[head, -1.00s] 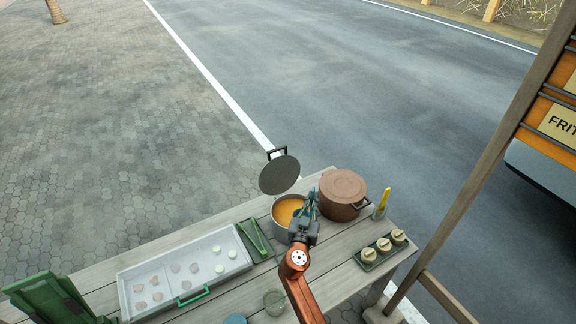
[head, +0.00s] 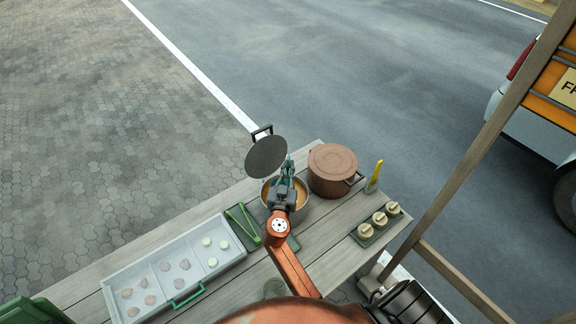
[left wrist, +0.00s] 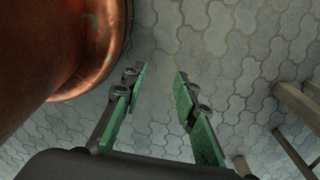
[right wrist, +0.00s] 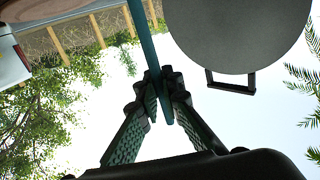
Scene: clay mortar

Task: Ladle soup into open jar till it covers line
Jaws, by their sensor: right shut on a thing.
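The soup pot (head: 306,200) stands open on the wooden table with orange soup in it, its grey lid (head: 266,157) raised upright behind. My right gripper (head: 286,178) is over the pot and hides part of the soup. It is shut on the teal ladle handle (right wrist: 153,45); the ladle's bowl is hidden. A clear glass jar (head: 274,288) stands at the table's near side, partly covered by my body; its line and contents cannot be made out. My left gripper (left wrist: 158,88) is open and empty above the paving, off the table.
A brown lidded pot (head: 333,168) stands right of the soup pot. A yellow-handled tool (head: 374,175) and a tray of small jars (head: 379,222) are farther right. A partitioned tray (head: 178,268) and green tongs (head: 243,222) lie left.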

